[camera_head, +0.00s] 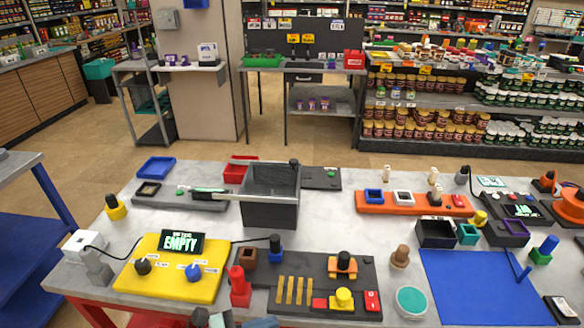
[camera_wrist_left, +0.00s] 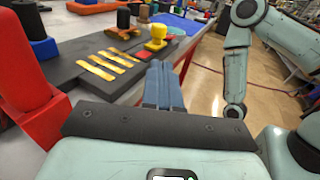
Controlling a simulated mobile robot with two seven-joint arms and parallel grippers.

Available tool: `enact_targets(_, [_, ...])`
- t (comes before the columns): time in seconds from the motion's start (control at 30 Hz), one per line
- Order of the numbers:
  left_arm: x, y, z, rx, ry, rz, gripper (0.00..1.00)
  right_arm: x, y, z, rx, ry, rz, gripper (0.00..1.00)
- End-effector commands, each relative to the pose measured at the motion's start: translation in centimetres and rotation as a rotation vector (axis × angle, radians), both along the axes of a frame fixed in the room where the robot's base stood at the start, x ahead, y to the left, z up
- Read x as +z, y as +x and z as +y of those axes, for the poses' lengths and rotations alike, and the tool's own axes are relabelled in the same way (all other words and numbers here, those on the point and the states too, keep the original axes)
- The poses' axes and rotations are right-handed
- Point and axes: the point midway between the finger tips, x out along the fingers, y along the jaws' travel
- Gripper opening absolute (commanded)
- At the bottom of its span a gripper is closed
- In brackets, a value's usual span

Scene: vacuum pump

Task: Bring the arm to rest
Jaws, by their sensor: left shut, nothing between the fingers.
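My left gripper (camera_head: 262,322) shows only in part at the bottom edge of the head view, near the table's front edge. In the left wrist view its two blue-grey fingers (camera_wrist_left: 160,72) are together, with nothing between them. They are beside the front edge of a dark board (camera_wrist_left: 95,68) with yellow strips. A red peg-like piece (camera_wrist_left: 28,80) stands to their left in that view. Pale green arm links of mine (camera_wrist_left: 262,35) show at the right of the left wrist view. My right gripper is not seen in either view.
The grey table (camera_head: 130,215) is crowded. A yellow panel (camera_head: 170,270), a red peg (camera_head: 238,287), the dark board (camera_head: 318,262) and a grey bin (camera_head: 272,208) stand on it. Open floor (camera_wrist_left: 212,70) shows beyond the table's edge.

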Motion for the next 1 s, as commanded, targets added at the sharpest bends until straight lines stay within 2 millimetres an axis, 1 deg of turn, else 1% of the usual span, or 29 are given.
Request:
enact_targets(0.07, [-0.8,-0.3,-0.2,-0.015,0.021,0.013,0.0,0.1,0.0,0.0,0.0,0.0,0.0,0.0])
enact_targets(0.17, [-4.0,-1.5,-0.8,-0.076,0.111,0.058,0.0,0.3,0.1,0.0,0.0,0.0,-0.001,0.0])
enact_targets(0.27, [-9.6,-4.3,-1.4,-0.2,0.276,0.116,0.0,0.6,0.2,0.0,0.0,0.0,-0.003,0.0])
enact_targets(0.3, [-12.2,-5.9,-1.4,-0.266,0.357,0.134,0.0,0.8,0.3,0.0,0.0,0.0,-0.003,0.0])
enact_targets(0.37, [-16.0,-8.5,-1.1,-0.378,0.487,0.146,0.0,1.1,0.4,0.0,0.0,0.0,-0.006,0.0])
enact_targets(0.4, [-18.5,-10.3,-0.6,-0.46,0.573,0.142,0.0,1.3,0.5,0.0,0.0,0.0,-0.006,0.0])
enact_targets(0.47, [-22.1,-13.0,0.4,-0.593,0.705,0.111,0.0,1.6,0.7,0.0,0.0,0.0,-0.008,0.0])
enact_targets(0.5, [-24.4,-14.8,1.2,-0.69,0.795,0.072,0.0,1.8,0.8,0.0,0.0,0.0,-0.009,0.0])
enact_targets(0.57, [-27.4,-16.9,2.6,-0.828,0.917,-0.016,0.0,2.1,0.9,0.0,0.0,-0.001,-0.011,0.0])
enact_targets(0.6, [-29.2,-17.9,3.4,-0.911,0.988,-0.09,0.0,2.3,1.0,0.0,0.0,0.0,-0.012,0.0])
enact_targets(0.7, [-32.5,-19.3,4.6,-1.072,1.118,-0.303,0.0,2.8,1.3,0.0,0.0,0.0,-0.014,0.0])
enact_targets(0.8, [-34.5,-19.6,4.7,-1.161,1.19,-0.506,0.0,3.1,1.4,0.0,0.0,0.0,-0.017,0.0])
enact_targets(0.9, [-35.5,-19.5,4.2,-1.196,1.223,-0.654,0.0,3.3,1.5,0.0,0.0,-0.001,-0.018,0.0])
enact_targets(1.0, [-35.9,-19.4,3.9,-1.204,1.237,-0.729,0.0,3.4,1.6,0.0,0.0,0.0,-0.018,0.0])
